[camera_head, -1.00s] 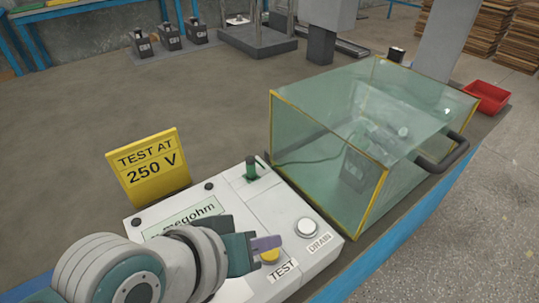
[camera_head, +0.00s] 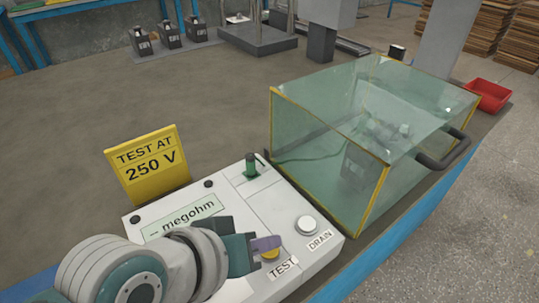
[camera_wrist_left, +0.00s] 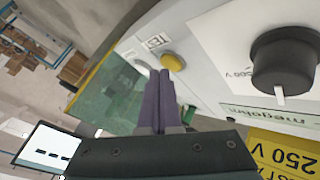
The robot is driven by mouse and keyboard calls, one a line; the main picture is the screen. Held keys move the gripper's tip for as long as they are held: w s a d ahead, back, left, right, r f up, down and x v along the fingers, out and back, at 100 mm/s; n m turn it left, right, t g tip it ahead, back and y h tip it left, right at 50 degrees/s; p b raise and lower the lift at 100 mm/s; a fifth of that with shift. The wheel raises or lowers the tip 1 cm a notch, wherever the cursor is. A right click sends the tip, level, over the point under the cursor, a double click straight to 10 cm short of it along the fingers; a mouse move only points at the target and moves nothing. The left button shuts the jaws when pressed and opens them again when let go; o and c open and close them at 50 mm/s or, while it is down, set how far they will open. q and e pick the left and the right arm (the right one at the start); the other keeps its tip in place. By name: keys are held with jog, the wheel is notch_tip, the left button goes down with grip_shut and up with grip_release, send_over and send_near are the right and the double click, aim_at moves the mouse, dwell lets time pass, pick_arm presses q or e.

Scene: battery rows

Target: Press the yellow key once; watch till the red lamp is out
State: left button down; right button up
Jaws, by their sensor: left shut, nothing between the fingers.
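The yellow key (camera_head: 270,254) sits by the TEST label on the pale instrument box (camera_head: 262,204). My left gripper (camera_head: 268,243) is shut and empty, its purple fingertips over the key and partly covering it in the head view. In the left wrist view the key (camera_wrist_left: 174,62) shows just beyond the fingertips (camera_wrist_left: 165,76). I cannot tell whether they touch it. I see no lit red lamp in either view; part of the box is hidden by my arm. My right gripper is not in view.
A clear yellow-edged case (camera_head: 330,170) with a dark handle stands right of the box, a battery inside. A yellow "TEST AT 250 V" sign (camera_head: 148,168) stands behind. A red tray (camera_head: 488,95) is far right.

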aim_at(265, 256)
pick_arm(q)
jog(key=shift+f, duration=0.4)
dwell(0.6)
dwell(0.3)
jog(key=shift+r+p, duration=0.7)
jog(key=shift+r, duration=0.1)
notch_tip(265, 256, up, 5)
jog(key=p, duration=0.5)
jog(key=shift+r, duration=0.1)
dwell(0.5)
